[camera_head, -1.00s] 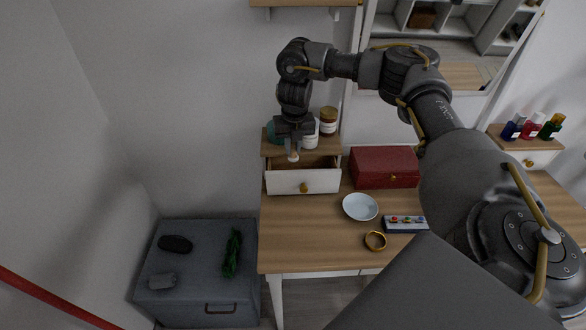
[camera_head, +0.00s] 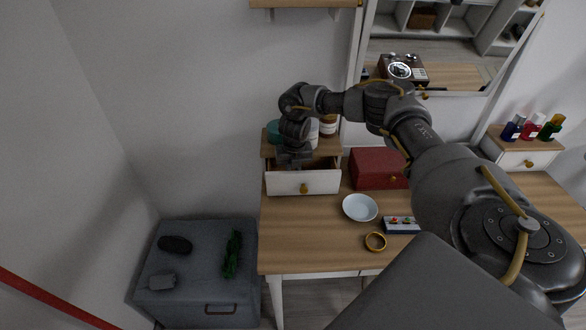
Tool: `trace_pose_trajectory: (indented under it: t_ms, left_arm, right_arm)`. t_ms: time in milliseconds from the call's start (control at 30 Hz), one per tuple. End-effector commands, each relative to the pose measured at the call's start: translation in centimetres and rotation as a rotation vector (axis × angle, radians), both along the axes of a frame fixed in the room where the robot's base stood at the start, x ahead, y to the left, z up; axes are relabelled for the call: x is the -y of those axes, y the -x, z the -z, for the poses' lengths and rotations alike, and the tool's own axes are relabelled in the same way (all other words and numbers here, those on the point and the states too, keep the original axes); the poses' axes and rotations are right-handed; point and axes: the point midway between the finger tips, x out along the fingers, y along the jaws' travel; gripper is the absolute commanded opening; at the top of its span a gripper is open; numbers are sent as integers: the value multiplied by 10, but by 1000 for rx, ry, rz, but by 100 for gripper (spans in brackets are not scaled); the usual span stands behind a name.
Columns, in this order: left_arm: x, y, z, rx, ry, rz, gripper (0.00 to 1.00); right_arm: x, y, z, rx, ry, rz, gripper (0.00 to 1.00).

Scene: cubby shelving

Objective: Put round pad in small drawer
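The small drawer (camera_head: 303,182) with a white front and gold knob stands pulled open from the wooden unit at the back left of the table. My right gripper (camera_head: 294,165) points down into the open drawer, its fingertips hidden behind the drawer front. I cannot tell whether it is open or shut. The round pad is not visible now; it may be hidden in the drawer or by the gripper. My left gripper is not in view.
On the table stand a red box (camera_head: 379,168), a white bowl (camera_head: 360,207), a gold ring (camera_head: 375,241) and a small tray of colourful items (camera_head: 401,224). Jars (camera_head: 328,125) stand on the drawer unit. A grey cabinet (camera_head: 194,290) is at the left.

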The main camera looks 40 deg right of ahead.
Motion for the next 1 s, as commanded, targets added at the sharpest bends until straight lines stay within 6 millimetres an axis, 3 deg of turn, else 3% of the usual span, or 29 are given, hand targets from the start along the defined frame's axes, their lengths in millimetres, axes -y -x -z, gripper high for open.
trace_pose_trajectory:
  t_ms: [300, 333, 400, 667, 833, 1000]
  left_arm:
    - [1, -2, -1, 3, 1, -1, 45]
    - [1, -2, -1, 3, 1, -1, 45]
    - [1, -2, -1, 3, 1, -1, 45]
    - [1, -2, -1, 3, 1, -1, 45]
    - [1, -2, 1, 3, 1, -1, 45]
    - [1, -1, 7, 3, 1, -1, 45]
  right_arm:
    - [1, -2, 2, 0, -1, 0, 0]
    - [1, -2, 2, 0, -1, 0, 21]
    - [1, -2, 2, 0, -1, 0, 27]
    - [1, -2, 1, 1, 0, 0, 27]
    - [0, -1, -14, 3, -2, -1, 27]
    - [-2, 3, -48, 7, -2, -2, 27]
